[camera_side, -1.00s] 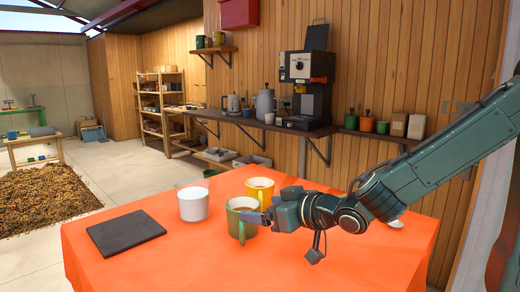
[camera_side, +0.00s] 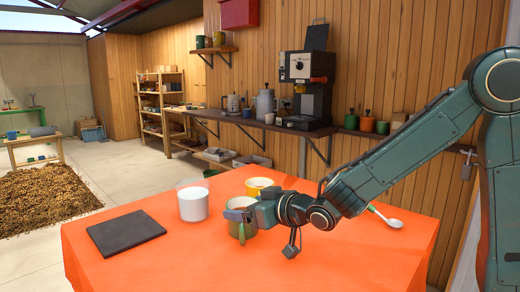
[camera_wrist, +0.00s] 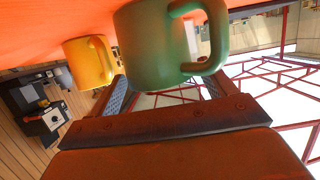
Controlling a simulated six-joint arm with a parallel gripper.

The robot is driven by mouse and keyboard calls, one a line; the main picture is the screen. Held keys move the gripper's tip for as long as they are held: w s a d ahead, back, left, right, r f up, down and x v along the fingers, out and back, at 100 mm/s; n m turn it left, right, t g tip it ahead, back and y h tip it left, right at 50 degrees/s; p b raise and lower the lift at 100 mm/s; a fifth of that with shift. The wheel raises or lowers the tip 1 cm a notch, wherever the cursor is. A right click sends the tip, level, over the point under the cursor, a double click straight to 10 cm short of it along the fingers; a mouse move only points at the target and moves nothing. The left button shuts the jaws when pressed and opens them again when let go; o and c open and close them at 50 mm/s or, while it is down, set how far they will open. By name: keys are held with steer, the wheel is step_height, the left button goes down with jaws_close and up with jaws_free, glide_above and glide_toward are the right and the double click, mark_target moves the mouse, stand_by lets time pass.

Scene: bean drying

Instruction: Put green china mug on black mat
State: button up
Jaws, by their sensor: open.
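The green china mug (camera_side: 234,229) stands upright on the orange cloth, with its handle facing the side camera. The black mat (camera_side: 126,233) lies flat and empty at the left of the table. My gripper (camera_side: 238,214) is open at the mug's upper part and hides some of its rim and wall. In the wrist view the green mug (camera_wrist: 150,48) fills the top middle, ahead of and between my two spread fingers. Whether either finger touches it I cannot tell.
A yellow mug (camera_side: 258,185) stands just behind the green one. A white cup (camera_side: 193,205) stands between the green mug and the mat. A spoon (camera_side: 393,223) lies at the right. The orange cloth (camera_side: 180,260) in front is clear.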

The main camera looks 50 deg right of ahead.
steer(key=shift+w+f, duration=0.15)
steer(key=shift+w, duration=0.3)
steer(key=c, duration=1.1)
steer(key=shift+o, duration=0.2)
steer(key=shift+r, duration=0.2)
step_height(320, 180, up, 20)
steer(key=shift+f, duration=0.1)
stand_by(0.4)
